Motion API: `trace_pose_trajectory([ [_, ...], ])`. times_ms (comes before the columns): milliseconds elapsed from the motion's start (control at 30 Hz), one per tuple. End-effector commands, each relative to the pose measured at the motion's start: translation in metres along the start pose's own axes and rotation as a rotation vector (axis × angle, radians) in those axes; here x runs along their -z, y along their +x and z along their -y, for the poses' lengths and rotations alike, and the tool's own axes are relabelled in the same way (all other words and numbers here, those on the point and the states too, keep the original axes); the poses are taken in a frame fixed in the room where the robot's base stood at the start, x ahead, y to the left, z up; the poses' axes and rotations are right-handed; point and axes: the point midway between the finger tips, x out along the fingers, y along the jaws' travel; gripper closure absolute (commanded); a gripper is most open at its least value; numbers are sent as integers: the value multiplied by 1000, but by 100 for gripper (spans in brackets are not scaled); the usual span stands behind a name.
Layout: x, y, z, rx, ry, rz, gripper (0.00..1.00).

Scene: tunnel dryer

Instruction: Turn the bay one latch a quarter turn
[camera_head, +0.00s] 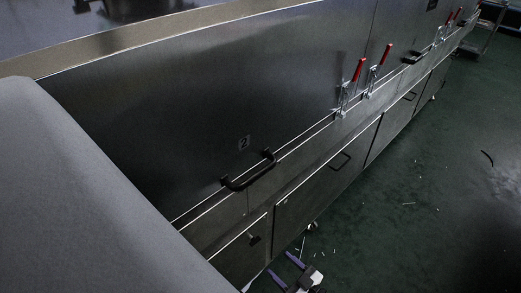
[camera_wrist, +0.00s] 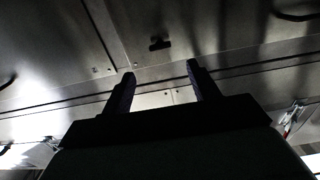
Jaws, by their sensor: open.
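A small dark T-shaped latch (camera_head: 254,239) sits on the lower metal panel at the bottom centre in the head view. What looks like the same latch (camera_wrist: 159,43) shows above the fingertips in the wrist view. No bay one label is readable by it. My gripper (camera_head: 279,262) is at the bottom in the head view, to the lower right of the latch. In the wrist view my gripper (camera_wrist: 160,72) is open, with its two fingers apart and nothing between them. The latch lies beyond the fingertips, roughly centred between them, and appears apart from them.
Red-handled clamps (camera_head: 358,72) stick out farther along. A lower door (camera_head: 315,187) has its own handle (camera_head: 341,161). The green floor (camera_head: 420,200) is mostly open with small scattered debris.

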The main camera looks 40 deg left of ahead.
Motion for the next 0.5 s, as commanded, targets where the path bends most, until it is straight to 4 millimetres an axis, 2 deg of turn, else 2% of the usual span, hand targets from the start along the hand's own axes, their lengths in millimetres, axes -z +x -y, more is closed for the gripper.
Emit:
trace_pose_trajectory([
  [33,2,14,1,3,1,-4,40],
  [200,1,50,2,2,2,-2,40],
  [300,1,68,1,2,2,-1,40],
  [500,0,91,1,1,1,0,40],
])
